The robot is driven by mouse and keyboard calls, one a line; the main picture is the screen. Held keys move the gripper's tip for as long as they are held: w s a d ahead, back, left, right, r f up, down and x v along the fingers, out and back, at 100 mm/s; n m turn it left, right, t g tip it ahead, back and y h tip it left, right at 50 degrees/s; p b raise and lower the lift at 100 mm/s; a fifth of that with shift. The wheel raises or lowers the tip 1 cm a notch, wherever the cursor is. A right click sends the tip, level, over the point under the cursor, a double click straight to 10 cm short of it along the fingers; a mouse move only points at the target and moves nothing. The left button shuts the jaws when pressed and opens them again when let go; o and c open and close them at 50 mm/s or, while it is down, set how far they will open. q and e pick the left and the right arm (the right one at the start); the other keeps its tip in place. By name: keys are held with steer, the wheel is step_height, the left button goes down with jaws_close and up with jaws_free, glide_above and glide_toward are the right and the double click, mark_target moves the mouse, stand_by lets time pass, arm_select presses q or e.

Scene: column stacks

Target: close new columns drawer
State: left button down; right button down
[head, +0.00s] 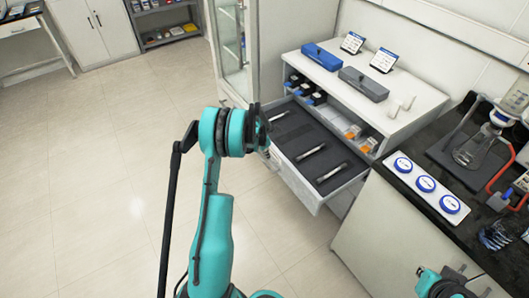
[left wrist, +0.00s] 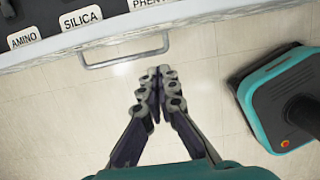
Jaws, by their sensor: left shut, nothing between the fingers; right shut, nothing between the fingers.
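The new columns drawer (head: 303,161) is pulled out of the white cabinet, and several slim columns lie on its dark liner. In the left wrist view its front (left wrist: 200,22) runs along the top, with a grey bar handle (left wrist: 124,58) and labels "AMINO", "SILICA" and a cut-off third behind it. My left gripper (left wrist: 157,80) is shut and empty, just in front of the handle and apart from it in the picture. In the head view my left wrist hides its fingers and part of the drawer's left side. My right gripper (head: 452,284) shows partly at the bottom right, shut and empty.
The cabinet top (head: 420,97) holds a blue case (head: 321,56), a grey case (head: 363,84) and two signs. A shelf of boxes is above the drawer. A dark counter (head: 400,195) with glassware and a white tray of blue-capped items stands right. Floor at left is clear.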

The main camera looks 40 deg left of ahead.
mark_target(275, 153)
arm_select(q)
steer(key=shift+w+d+f+b, duration=0.25)
steer(key=shift+w+d, duration=0.05)
steer(key=shift+w, duration=0.4)
steer(key=shift+w+d+f+b, duration=0.25)
steer(key=shift+w+b, duration=0.05)
steer(key=shift+w, duration=0.35)
steer(key=shift+w+d+f+b, duration=0.25)
steer(key=shift+w+d, duration=0.05)
steer(key=shift+w, duration=0.4)
arm_select(e)
steer(key=shift+f, duration=1.05)
